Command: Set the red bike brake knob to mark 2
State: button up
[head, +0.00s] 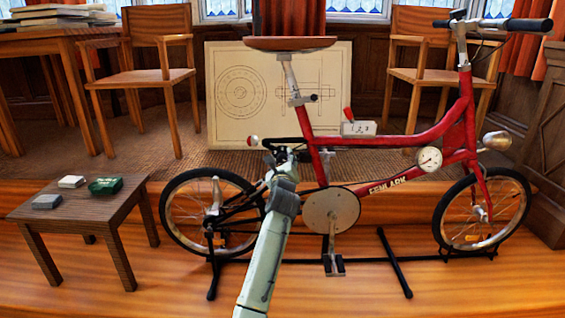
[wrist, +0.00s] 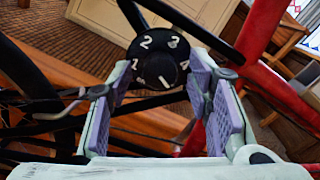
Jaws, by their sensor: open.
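The red bike (head: 400,140) stands on a black stand, side on to the head view. In the wrist view a round black knob (wrist: 158,62) shows white numerals 1 to 4 around its upper part. A short white line on its lower face points down; it does not appear to point at the 2, which is at the upper left. My gripper (wrist: 160,88) is open, with a purple-padded finger on each side of the knob. I cannot tell whether either touches it. In the head view my gripper (head: 284,152) is behind the seat post, and the knob is not clearly visible there.
A white plate marked 1, 2, 3 (head: 358,128) with a red lever (head: 348,113) is on the bike frame. Black tubes and red frame tubes surround the knob. A low wooden table (head: 100,205) holding small boxes is at left.

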grip_shut()
dwell(0.7)
